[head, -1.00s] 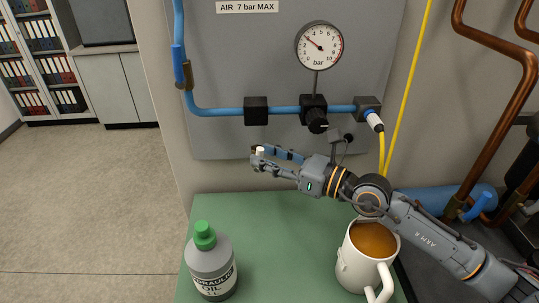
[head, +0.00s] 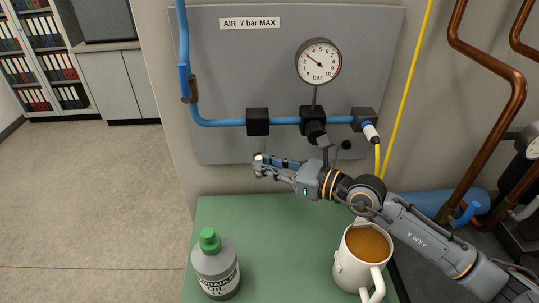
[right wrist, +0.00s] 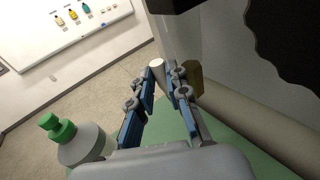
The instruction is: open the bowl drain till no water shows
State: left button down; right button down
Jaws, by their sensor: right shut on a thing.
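My right gripper (head: 262,163) reaches in from the right, below a black block (head: 257,122) on the blue air line. It is shut on a small white cylindrical piece (right wrist: 158,69) that shows at the fingertips in the right wrist view. A brownish piece (right wrist: 191,76) shows beside the other finger; I cannot tell what it belongs to. No bowl or water can be made out clearly under the block. My left gripper is not in view.
A grey oil bottle (head: 215,274) with a green cap and a white mug (head: 349,272) of brown liquid stand on the green top (head: 290,250), the mug under my right arm. A gauge (head: 319,61), a black regulator (head: 314,122) and a yellow hose (head: 404,92) are on or near the panel.

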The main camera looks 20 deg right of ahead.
jog(key=c, duration=1.3)
grip_release()
jog(key=shift+v, duration=6)
